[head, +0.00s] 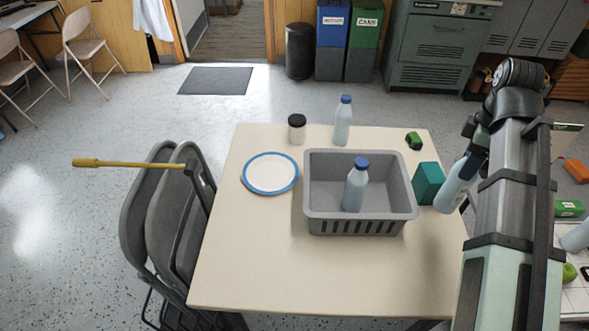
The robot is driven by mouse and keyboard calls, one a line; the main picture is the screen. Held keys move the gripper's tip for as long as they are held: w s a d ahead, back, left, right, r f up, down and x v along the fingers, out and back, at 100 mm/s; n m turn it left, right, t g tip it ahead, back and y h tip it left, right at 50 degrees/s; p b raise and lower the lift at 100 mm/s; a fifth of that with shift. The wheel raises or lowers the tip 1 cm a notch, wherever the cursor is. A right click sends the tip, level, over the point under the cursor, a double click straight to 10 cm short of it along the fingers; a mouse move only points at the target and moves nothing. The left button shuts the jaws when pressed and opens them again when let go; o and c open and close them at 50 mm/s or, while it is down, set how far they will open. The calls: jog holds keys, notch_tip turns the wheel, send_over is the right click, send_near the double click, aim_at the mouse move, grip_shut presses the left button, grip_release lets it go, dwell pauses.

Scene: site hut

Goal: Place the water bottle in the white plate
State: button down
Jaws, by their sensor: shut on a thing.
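The white plate (270,174) with a blue rim lies empty on the left part of the table. My gripper (474,158) is shut on a pale blue water bottle (457,187) near its dark blue cap. The held bottle is tilted and is at the table's right edge, far right of the plate. A similar bottle (354,191) stands in the grey basket (360,227). Another bottle (343,124) stands upright behind the basket. My arm hides part of the gripper.
A dark-lidded jar (297,132) stands behind the plate. A teal box (428,184) and a small green toy car (413,141) are right of the basket. The basket lies between my gripper and the plate. The table (255,265) is clear at the front. Folded chairs (170,215) stand left.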

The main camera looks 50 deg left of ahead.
notch_tip(320, 180, up, 3)
jog(key=shift+w, duration=0.1)
jog(key=s+a+n, duration=0.1)
jog(key=a+n, duration=0.1)
jog(key=a, duration=1.1)
jog(key=s+a+n, duration=0.2)
jog(key=s+a, duration=0.4)
jog(key=a, duration=0.6)
jog(key=s+a+n, duration=0.3)
jog(key=s+a, duration=0.3)
jog(key=a, duration=0.5)
jog(key=s+a+n, duration=0.2)
jog(key=s+a, duration=0.5)
jog(key=a, duration=0.5)
notch_tip(320, 180, down, 16)
jog(key=shift+r, duration=0.25)
jog(key=shift+c, duration=1.7)
grip_release()
jog(key=shift+f, duration=0.1)
